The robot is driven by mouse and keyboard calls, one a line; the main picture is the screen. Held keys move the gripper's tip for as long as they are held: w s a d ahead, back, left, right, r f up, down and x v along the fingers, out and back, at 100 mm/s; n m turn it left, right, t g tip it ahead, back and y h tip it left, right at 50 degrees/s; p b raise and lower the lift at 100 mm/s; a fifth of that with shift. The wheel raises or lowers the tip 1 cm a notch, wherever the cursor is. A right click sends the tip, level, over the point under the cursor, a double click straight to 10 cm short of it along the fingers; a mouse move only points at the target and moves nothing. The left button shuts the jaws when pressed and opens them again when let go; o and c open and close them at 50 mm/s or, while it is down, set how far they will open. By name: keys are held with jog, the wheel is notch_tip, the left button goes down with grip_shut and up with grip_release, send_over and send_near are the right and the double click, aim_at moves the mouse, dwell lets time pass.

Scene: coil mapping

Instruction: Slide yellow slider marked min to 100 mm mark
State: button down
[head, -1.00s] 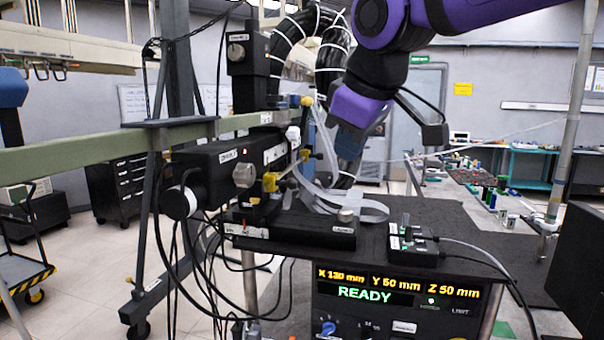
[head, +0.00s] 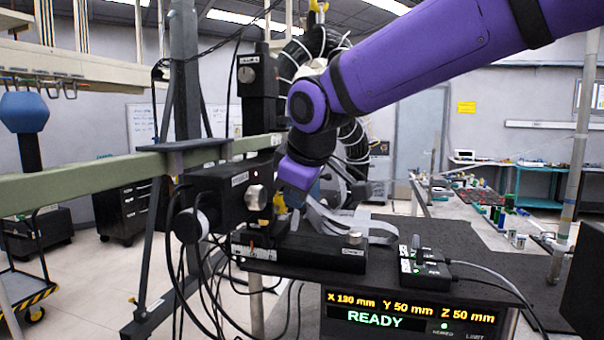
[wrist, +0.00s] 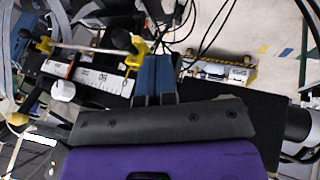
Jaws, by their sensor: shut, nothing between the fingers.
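In the wrist view a yellow slider (wrist: 139,48) stands near the 0 end of a white scale (wrist: 95,77). A second yellow slider (wrist: 45,45) sits near the other end of the rod. Any min marking is too small to read. My gripper (wrist: 155,62) is shut and empty, its blue fingers just beside the nearer slider; I cannot tell whether they touch it. In the head view a yellow part (head: 279,203) shows beside my purple wrist, which largely hides the scale and fingers.
The black stage (head: 300,250) carries knobs and grey ribbon cables (head: 345,225) close to my wrist. A small switch box (head: 425,268) stands on the dark table at right. The display (head: 405,315) reads X 130, Y 50, Z 50 mm, READY.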

jog(key=w, duration=0.1)
jog(key=w+d+f, duration=0.1)
jog(key=w, duration=0.1)
jog(key=shift+w+d+f, duration=0.15)
jog(key=shift+w, duration=0.2)
jog(key=w+d, duration=0.3)
jog(key=w, duration=0.7)
jog(key=shift+d, duration=0.4)
